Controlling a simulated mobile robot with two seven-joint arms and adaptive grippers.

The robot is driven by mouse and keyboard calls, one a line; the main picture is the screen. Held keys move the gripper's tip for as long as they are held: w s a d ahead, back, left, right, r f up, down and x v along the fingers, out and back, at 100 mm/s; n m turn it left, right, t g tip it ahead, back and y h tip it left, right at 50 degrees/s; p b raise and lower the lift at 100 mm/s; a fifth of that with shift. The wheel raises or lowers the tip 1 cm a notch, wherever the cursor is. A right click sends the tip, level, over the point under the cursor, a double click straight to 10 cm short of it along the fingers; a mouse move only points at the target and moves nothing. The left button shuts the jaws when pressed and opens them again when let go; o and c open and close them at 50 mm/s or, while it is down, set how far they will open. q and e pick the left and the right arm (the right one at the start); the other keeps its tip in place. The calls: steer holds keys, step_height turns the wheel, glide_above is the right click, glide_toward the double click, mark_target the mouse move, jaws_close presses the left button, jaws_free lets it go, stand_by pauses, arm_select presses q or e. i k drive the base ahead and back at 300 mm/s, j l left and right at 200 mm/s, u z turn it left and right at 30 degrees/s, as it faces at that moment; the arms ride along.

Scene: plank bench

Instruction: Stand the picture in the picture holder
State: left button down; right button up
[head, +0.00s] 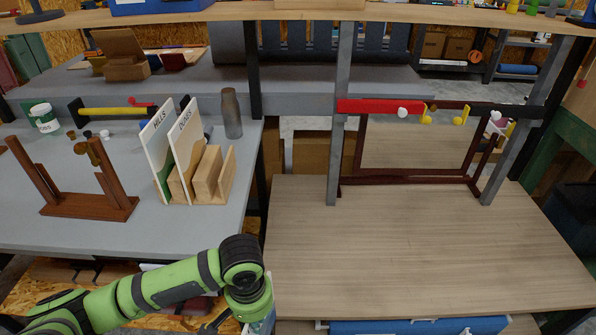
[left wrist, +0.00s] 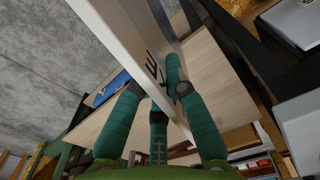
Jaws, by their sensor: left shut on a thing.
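The wooden picture holder (head: 213,178) stands on the grey bench at the left in the head view. Two upright pictures stand in its left part, one marked HILLS (head: 158,147) and one marked DUNES (head: 187,142). Its right part shows bare wooden uprights. My left gripper (left wrist: 152,92) is shut on a pale, thin picture (left wrist: 133,38), with dark letters partly visible, in the left wrist view. In the head view my left wrist is at the bottom centre, in front of and below the holder; the fingers and held picture are mostly cut off. My right gripper is not seen.
A brown wooden stand (head: 88,207) is left of the holder, and a grey bottle (head: 231,113) stands behind it. A white jar (head: 44,118) is farther left. The plank bench (head: 420,245) on the right is clear in front, with a dark-framed panel (head: 415,145) at its back.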

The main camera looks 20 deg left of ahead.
mark_target(88, 204)
steer(key=k+j, duration=0.1)
steer(key=j, duration=0.4)
steer(key=k+j, duration=0.1)
steer(key=j, duration=0.4)
steer(key=k+j, duration=0.1)
steer(key=j, duration=0.4)
steer(key=k+j, duration=0.1)
steer(key=j, duration=0.45)
